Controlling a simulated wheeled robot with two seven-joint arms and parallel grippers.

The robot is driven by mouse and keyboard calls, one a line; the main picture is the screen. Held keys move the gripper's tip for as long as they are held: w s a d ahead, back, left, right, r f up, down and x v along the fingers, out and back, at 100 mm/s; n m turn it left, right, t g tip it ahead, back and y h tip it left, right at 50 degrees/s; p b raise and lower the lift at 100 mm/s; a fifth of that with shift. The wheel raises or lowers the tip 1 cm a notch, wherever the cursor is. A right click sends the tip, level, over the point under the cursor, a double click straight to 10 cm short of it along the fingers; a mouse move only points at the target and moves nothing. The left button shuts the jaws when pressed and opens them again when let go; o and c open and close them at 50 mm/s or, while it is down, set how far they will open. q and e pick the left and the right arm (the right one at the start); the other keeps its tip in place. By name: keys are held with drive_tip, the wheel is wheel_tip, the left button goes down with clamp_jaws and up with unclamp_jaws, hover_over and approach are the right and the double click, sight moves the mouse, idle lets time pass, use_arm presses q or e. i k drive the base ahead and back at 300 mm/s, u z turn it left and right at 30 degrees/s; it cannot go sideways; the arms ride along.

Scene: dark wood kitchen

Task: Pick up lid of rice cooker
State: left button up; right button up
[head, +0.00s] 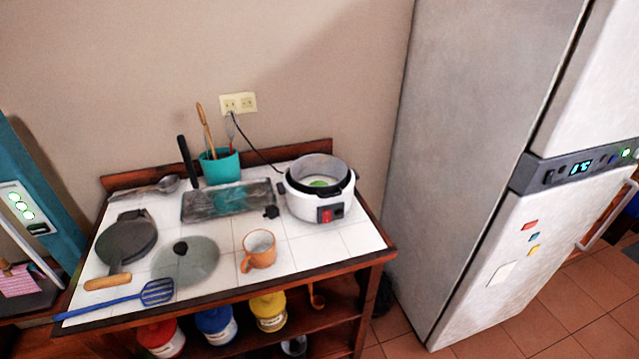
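The rice cooker (311,203) is white with a red switch and stands at the back right of the tiled table. Its top is uncovered, and something green shows inside the pot. A round grey-green lid with a dark knob (195,264) lies flat on the tiles at the front middle, apart from the cooker. It looks like the cooker's lid. Neither of my grippers shows in the head view.
A pan (127,243) and blue spatula (118,300) lie left of the lid. An orange mug (259,250) stands right of it. Behind are a rectangular pan (228,201) and teal utensil cup (220,166). A fridge (480,130) stands right of the table.

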sight(184, 262)
drive_tip(key=u, duration=2.15)
drive_tip(key=k, duration=1.2)
drive_tip(key=z, duration=1.8)
drive_tip(key=i, duration=0.5)
drive_tip(key=u, duration=0.1)
